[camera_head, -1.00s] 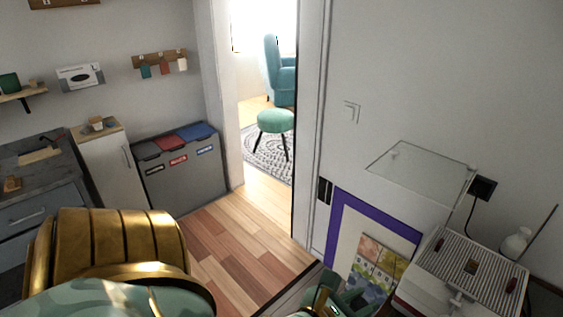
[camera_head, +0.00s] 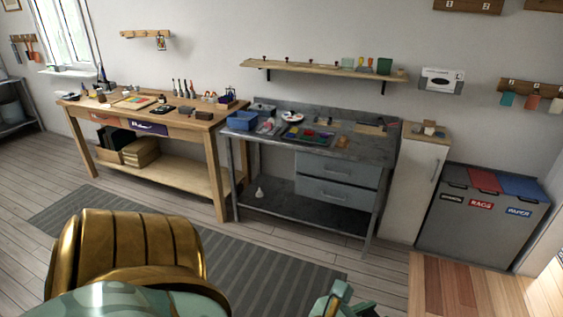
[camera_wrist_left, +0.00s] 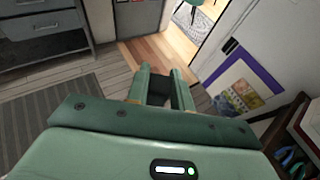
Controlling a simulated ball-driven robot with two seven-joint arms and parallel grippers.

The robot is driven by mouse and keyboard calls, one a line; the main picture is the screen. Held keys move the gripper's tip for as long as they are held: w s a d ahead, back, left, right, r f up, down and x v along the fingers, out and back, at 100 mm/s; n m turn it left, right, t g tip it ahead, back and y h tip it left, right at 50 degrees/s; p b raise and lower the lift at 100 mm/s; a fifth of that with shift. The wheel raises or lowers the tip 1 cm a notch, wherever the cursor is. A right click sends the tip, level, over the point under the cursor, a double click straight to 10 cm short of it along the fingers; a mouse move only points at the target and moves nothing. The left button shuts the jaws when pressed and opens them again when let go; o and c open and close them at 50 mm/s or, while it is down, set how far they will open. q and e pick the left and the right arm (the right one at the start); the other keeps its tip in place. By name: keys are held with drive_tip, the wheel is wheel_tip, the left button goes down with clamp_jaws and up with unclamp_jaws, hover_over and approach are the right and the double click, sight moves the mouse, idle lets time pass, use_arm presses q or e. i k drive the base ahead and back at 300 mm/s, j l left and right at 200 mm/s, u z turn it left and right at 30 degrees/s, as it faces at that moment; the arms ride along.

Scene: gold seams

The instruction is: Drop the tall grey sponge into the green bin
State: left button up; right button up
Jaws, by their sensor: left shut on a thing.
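My left gripper (camera_wrist_left: 161,78) points forward in the left wrist view, its two green fingers shut on a dark grey piece (camera_wrist_left: 160,98). This appears to be the grey sponge, mostly hidden between the fingers. In the head view, a green and gold part of my left arm shows at the bottom edge; the held piece cannot be made out there. I cannot make out a green bin in either view.
A grey sorting bin (camera_head: 480,225) with black, red and blue lids stands at the right, beside a white cabinet (camera_head: 413,190). A grey metal workbench (camera_head: 350,150) and a wooden workbench (camera_head: 190,125) line the wall. A striped mat (camera_head: 260,280) lies on open floor.

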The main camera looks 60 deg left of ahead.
sight(380, 73)
drive_tip(key=i+j+u, duration=0.6)
drive_tip(key=u, duration=0.2)
drive_tip(key=i+j+u, duration=0.15)
drive_tip(key=i+u, duration=0.25)
